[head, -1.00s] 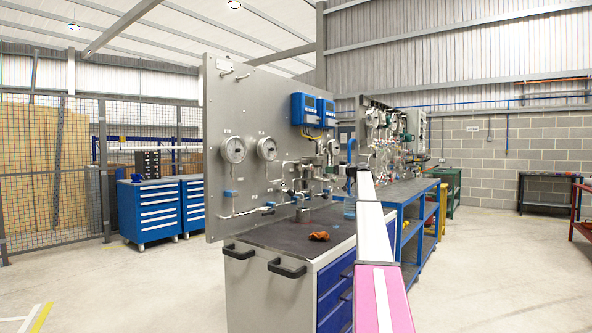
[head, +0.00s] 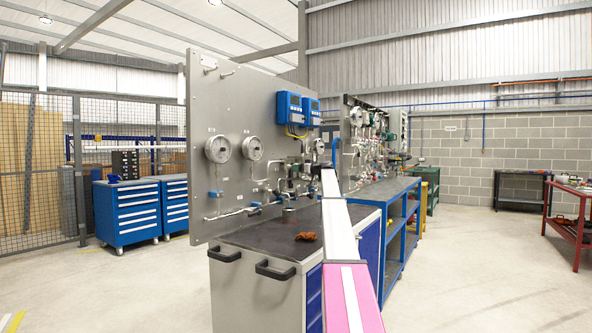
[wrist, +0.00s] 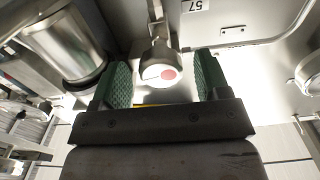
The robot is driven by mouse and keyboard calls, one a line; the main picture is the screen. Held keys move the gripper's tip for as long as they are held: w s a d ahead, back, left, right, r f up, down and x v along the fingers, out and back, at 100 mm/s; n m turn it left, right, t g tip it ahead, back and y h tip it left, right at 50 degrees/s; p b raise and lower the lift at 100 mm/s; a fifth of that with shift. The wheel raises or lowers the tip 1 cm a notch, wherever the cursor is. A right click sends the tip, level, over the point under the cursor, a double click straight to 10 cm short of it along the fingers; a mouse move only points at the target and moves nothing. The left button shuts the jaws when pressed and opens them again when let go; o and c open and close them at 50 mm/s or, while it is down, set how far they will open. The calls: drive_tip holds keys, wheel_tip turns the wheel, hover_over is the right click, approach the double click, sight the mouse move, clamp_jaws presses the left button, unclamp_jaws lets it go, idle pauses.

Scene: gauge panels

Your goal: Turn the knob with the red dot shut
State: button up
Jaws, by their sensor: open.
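In the wrist view a pale round knob with a red dot (wrist: 162,75) sits on a metal fitting, just beyond and between my fingertips. My gripper (wrist: 160,82) is open, with one green ridged finger pad on each side of the knob. I see a gap on both sides, wider on the right. In the head view my arm reaches toward the grey gauge panel (head: 262,105), and its far end covers the fittings there. I cannot make out the knob or my gripper in that view.
A metal cylinder (wrist: 65,45) stands close on the left in the wrist view. A label marked 57 (wrist: 195,6) is on the panel. A cabinet with a dark top (head: 260,238) and an orange-brown rag (head: 306,237) stands below the panel.

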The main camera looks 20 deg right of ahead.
drive_tip(key=shift+x, duration=0.85)
drive_tip(key=c, duration=0.9)
drive_tip(key=shift+m, duration=1)
drive_tip(key=o, duration=0.9)
drive_tip(key=v, duration=1)
drive_tip(key=shift+s+d, duration=0.2)
drive_tip(key=shift+s, duration=0.1)
